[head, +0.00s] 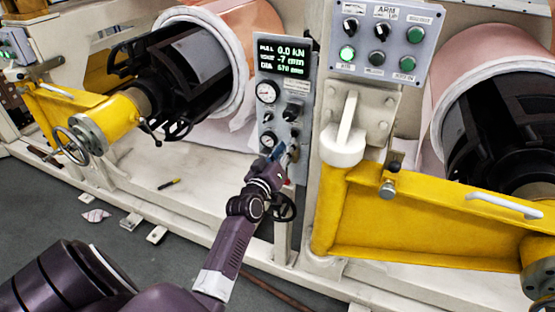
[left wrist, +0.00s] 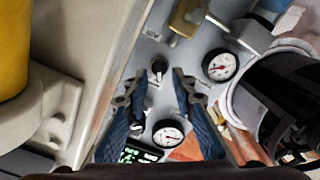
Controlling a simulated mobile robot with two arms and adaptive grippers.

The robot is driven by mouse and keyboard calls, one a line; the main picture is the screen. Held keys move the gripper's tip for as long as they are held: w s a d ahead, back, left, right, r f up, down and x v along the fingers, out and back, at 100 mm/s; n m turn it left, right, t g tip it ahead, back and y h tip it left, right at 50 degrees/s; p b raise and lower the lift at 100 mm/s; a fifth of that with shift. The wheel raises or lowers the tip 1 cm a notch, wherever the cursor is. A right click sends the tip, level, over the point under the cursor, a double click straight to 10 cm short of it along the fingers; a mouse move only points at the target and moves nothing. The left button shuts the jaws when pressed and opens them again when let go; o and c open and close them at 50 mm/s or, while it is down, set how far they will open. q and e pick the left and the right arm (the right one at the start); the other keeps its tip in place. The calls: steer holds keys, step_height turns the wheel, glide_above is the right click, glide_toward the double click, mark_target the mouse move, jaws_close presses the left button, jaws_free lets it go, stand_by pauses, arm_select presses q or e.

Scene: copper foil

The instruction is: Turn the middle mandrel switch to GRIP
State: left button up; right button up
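A grey control panel (head: 284,60) with a lit display stands in the middle of the head view. A black switch knob (head: 292,112) sits on it, right of and between two round gauges. My left gripper (head: 282,152) is in front of the panel's lower part. In the left wrist view, where the panel appears upside down, my left gripper (left wrist: 160,76) is open. Its blue fingers are apart on either side of a black knob (left wrist: 158,68) with a pale mark. I cannot tell whether they touch it. The switch's labels are too small to read. My right gripper is not in view.
The gauges (left wrist: 220,66) and a brass-coloured block (left wrist: 187,18) are close to the fingers. An upper button box (head: 383,38) and a yellow arm (head: 430,225) stand to the right. A black mandrel (head: 190,75) in a copper roll is to the left.

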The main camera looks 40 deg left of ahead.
arm_select(q)
steer(key=v, duration=0.7)
steer(key=shift+s, duration=0.4)
steer(key=shift+d, duration=0.1)
steer(key=s+d+f+m+g+h, duration=0.15)
steer(key=s+d+f, duration=0.25)
steer(key=f, duration=0.8)
steer(key=s+d+f+m+g+h, duration=0.1)
steer(key=s+d+f+m+g, duration=0.2)
steer(key=f, duration=0.9)
steer(key=s+d+f+g+h, duration=0.1)
steer(key=s+d+f+g, duration=0.25)
steer(key=f, duration=0.95)
steer(key=s+d+f+m+g+h, duration=0.1)
steer(key=s+d+f+m+g, duration=0.15)
steer(key=s+f, duration=0.65)
steer(key=s+d+f+m+g, duration=0.1)
steer(key=s+d+f+g, duration=0.15)
steer(key=s+f, duration=0.55)
steer(key=s+f+m+g, duration=0.1)
steer(key=s+f, duration=0.1)
steer(key=s, duration=0.9)
steer(key=s+f+m+g, duration=0.2)
steer(key=s, duration=0.8)
steer(key=shift+s+d+f, duration=0.35)
steer(key=shift+s+d, duration=0.05)
steer(key=shift+d, duration=0.1)
